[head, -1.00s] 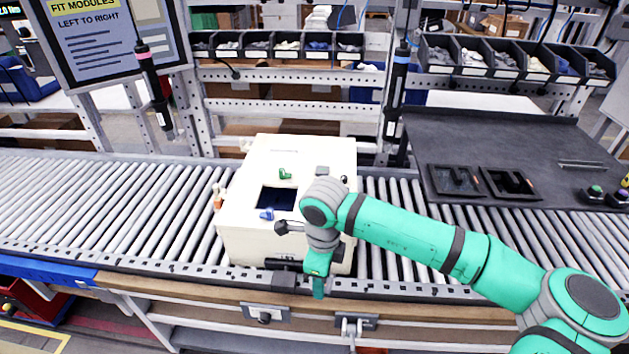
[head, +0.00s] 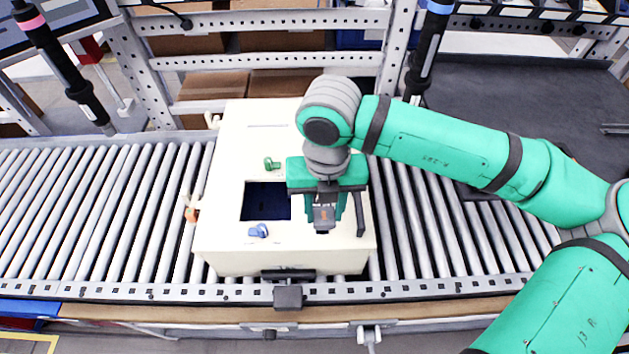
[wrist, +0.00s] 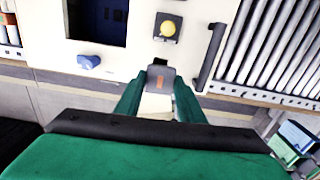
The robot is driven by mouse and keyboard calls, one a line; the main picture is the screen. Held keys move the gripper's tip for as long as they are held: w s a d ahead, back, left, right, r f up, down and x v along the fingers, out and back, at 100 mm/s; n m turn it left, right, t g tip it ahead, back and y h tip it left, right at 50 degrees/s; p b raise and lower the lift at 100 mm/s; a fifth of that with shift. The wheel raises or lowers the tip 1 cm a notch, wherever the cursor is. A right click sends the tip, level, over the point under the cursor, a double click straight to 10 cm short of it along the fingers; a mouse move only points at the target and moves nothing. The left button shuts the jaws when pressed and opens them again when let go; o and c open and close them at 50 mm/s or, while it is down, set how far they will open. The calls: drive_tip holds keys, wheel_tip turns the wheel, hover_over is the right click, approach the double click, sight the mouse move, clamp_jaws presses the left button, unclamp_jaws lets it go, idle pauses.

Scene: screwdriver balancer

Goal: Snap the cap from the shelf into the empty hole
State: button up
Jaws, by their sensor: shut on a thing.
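My gripper (head: 323,212) is above the front right part of a white box's (head: 225,240) top. It is shut on a small grey cap (head: 323,216) with an orange mark. In the wrist view the cap (wrist: 161,84) sits between the green fingertips (wrist: 160,98). A dark patch (wrist: 157,62) shows just beyond the cap, below a yellow button (wrist: 168,28); it may be the empty hole, but the cap partly hides it. I cannot tell whether the cap touches the panel.
The box stands on a roller conveyor (head: 110,210). Its top has a rectangular dark opening (head: 265,201), a green knob (head: 271,163) and a blue knob (head: 258,230). A black handle (wrist: 211,55) stands right of the cap. Two screwdrivers hang behind; the left one (head: 62,70) is clear of my arm.

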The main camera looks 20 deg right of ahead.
sight(324, 213)
drive_tip(key=shift+w+r, duration=0.1)
drive_tip(key=shift+w, duration=0.1)
drive_tip(key=shift+w+f, duration=0.1)
drive_tip(key=shift+f, duration=1.8)
drive_tip(key=shift+w, duration=0.1)
drive_tip(key=shift+f, duration=0.4)
drive_tip(key=shift+f, duration=0.45)
idle(1.3)
drive_tip(key=o, duration=1.3)
drive_tip(key=shift+c, duration=0.2)
